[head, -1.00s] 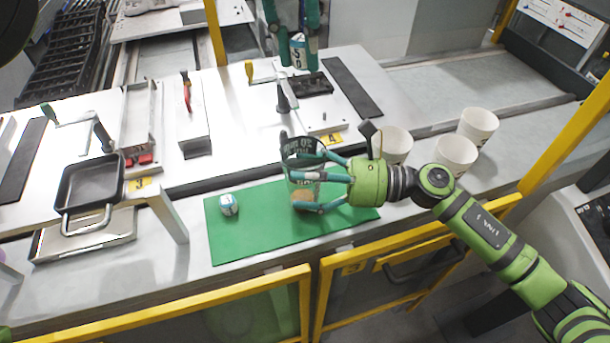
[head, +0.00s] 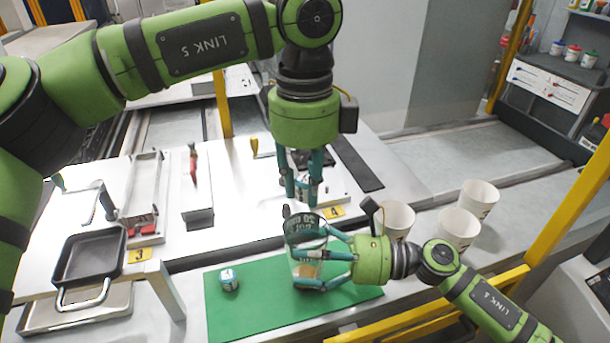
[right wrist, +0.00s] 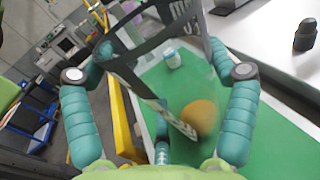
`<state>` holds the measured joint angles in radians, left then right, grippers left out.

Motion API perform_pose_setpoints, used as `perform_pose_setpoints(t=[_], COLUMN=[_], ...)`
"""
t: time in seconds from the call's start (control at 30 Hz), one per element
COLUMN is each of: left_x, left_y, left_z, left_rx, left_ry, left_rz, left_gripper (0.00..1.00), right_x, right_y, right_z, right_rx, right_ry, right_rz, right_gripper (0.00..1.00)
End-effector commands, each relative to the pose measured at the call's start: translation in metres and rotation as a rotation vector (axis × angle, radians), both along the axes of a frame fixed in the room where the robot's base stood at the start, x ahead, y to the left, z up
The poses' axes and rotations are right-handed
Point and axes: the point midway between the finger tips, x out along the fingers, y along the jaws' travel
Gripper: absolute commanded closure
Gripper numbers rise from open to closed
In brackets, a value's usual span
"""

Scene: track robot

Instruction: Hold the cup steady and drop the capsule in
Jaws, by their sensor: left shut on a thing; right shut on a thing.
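A clear cup (head: 305,228) with dark lettering stands upright on the green mat (head: 240,315). Something tan (head: 307,270) shows at its bottom. My right gripper (head: 318,268) is shut around the cup from the right; the cup also shows close up in the right wrist view (right wrist: 150,50). My left gripper (head: 300,200) points down just above the cup's rim, slightly behind it in the picture. It is shut on a capsule, which its fingers largely hide now. Another blue and white capsule (head: 229,281) stands on the mat left of the cup and in the right wrist view (right wrist: 173,58).
Several white cups (head: 458,228) stand to the right behind my right arm. A black square pan (head: 88,258) sits at the left. A yellow-framed barrier (head: 430,308) runs along the front. The mat's left part is clear around the standing capsule.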

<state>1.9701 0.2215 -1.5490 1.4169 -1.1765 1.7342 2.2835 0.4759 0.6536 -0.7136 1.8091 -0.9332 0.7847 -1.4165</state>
Motion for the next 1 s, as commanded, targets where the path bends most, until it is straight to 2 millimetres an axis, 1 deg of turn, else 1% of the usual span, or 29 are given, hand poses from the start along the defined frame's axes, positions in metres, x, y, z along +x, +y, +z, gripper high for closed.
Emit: perform_pose_setpoints(t=[0.6, 0.8, 1.0], left_x=[0.000, 0.000, 0.000], left_y=[0.000, 0.000, 0.000], left_z=[-0.047, -0.058, -0.062], left_rx=[0.001, 0.001, 0.000], left_ry=[0.002, 0.001, 0.000], left_rz=[0.000, 0.001, 0.000], left_gripper=[0.92, 0.92, 0.92], right_x=[0.000, 0.000, 0.000], right_y=[0.000, 0.000, 0.000], right_z=[0.001, 0.001, 0.001], right_rx=[0.001, 0.001, 0.001], right_ry=[-0.001, -0.001, -0.001], right_rz=[0.000, 0.000, 0.000], right_gripper=[0.54, 0.54, 0.54])
